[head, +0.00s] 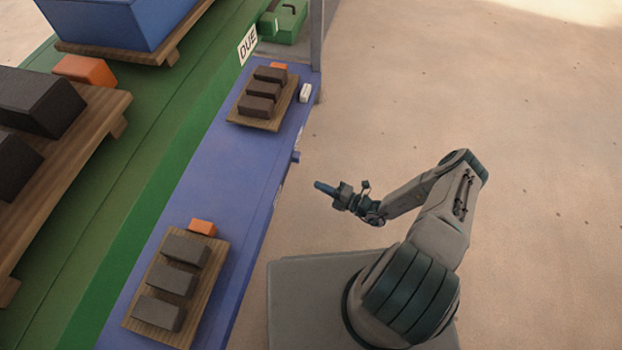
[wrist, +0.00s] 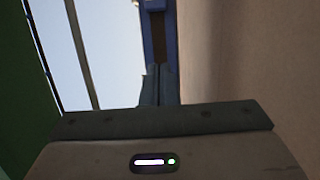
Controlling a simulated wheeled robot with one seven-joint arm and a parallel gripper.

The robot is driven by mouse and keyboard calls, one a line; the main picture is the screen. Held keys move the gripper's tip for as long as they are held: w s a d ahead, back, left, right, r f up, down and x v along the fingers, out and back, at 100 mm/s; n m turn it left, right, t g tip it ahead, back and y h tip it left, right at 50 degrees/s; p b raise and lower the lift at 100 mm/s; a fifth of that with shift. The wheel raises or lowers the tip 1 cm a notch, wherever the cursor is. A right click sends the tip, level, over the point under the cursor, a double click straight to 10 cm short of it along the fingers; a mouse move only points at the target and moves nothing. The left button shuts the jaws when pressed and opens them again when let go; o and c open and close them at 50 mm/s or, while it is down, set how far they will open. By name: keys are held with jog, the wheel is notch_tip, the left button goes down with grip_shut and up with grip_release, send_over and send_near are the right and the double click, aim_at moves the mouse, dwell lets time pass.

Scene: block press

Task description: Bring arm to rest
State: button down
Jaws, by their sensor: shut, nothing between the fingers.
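My gripper (head: 322,188) is shut and empty. In the head view it hangs in the air to the right of the blue bench (head: 195,187), with its fingers pointing left toward the bench edge. My arm bends back to its base at the lower right. In the wrist view the gripper's fingers (wrist: 160,86) lie together, with nothing between them.
On the bench, one board (head: 215,290) holds grey blocks and an orange block; a farther board (head: 283,115) holds dark blocks. A small white item (head: 305,93) lies beside the farther board. A green machine (head: 130,180) stands left. Floor on the right is clear.

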jog(key=shift+s+d, duration=0.2)
jog(key=shift+d, duration=0.05)
dwell(0.4)
jog(key=s+d+r+n+g+h+p, duration=0.2)
jog(key=r+n+g+p, duration=0.65)
jog(key=r, duration=1.45)
jog(key=s+r+n+g+h+p, duration=0.1)
jog(key=r+n+g+h+p, duration=0.25)
jog(key=r+n+p, duration=1.1)
jog(key=s+d+r+n+t+h+p, duration=0.1)
jog(key=s+r+n+h+p, duration=0.2)
jog(key=r, duration=1.3)
jog(key=s+d+r+n+t+h+p, duration=0.1)
jog(key=s+r+n, duration=0.7)
jog(key=r, duration=0.8)
jog(key=s+d+r+n+t+h+p, duration=0.2)
jog(key=s+r+n+h+p, duration=0.3)
jog(key=r, duration=1)
jog(key=shift+s+r+n+t+p, duration=0.4)
jog(key=shift+n+p, duration=0.8)
jog(key=shift+n, duration=0.6)
jog(key=shift+h, duration=0.25)
